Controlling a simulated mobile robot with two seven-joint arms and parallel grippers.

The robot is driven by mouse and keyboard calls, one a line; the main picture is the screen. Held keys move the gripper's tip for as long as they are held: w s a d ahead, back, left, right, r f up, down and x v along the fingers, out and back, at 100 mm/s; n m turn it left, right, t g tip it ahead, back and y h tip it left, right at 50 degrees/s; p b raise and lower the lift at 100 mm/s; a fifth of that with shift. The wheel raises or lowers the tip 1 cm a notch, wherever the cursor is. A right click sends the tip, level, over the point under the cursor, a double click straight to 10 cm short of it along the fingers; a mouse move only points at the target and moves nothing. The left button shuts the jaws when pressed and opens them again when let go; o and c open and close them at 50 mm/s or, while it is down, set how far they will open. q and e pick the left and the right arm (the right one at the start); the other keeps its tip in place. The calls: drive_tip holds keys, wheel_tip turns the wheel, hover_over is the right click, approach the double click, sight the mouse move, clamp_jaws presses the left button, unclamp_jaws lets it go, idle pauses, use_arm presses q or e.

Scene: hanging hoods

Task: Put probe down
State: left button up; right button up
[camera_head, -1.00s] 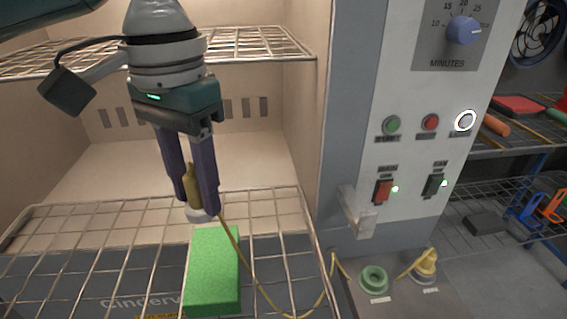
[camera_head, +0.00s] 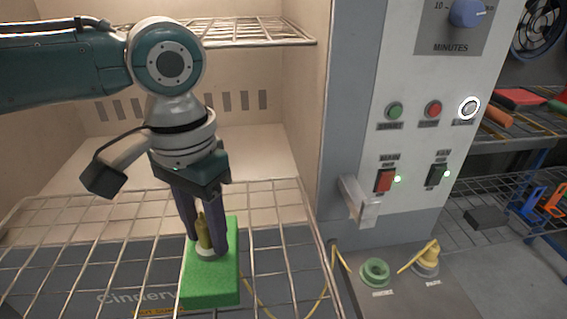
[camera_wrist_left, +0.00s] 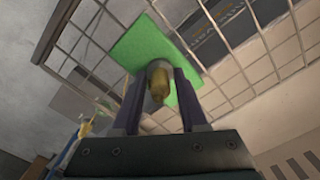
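The probe (camera_head: 203,232) is a small yellow-brown piece with a pale round base and a thin yellow cable. My left gripper (camera_head: 207,246) has its two dark fingers on either side of it, just over the green block (camera_head: 211,286) on the wire rack. In the left wrist view, the probe (camera_wrist_left: 159,82) shows between the fingers (camera_wrist_left: 158,90), in front of the green block (camera_wrist_left: 140,47). The pale base appears at the block's top; I cannot tell whether it touches. My right gripper is not in view.
The lower wire rack (camera_head: 85,245) spans the chamber, with an upper rack (camera_head: 255,36) above. The control panel (camera_head: 415,150) stands to the right, with a metal latch (camera_head: 358,201) by the chamber's edge. A green socket (camera_head: 375,272) and a yellow plug (camera_head: 427,257) sit below.

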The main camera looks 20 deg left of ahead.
sight(203, 221)
use_arm(q)
drive_tip(key=o, duration=0.5)
drive_tip(key=shift+c, duration=0.2)
wheel_tip(203, 221, up, 12)
drive_tip(key=p, duration=0.2)
drive_tip(key=s+d+f+m+t+h, duration=0.2)
drive_tip(key=s+d+f+m+h, duration=0.1)
drive_tip(key=s+d+f, duration=0.65)
drive_tip(key=s+a+n+t+y, duration=0.1)
drive_tip(key=s+a+n+y, duration=0.1)
drive_tip(key=s+a, duration=0.4)
drive_tip(key=shift+s+a+r+t+y, duration=0.2)
drive_tip(key=shift+s+r+t+y, duration=0.1)
drive_tip(key=shift+r+y, duration=0.1)
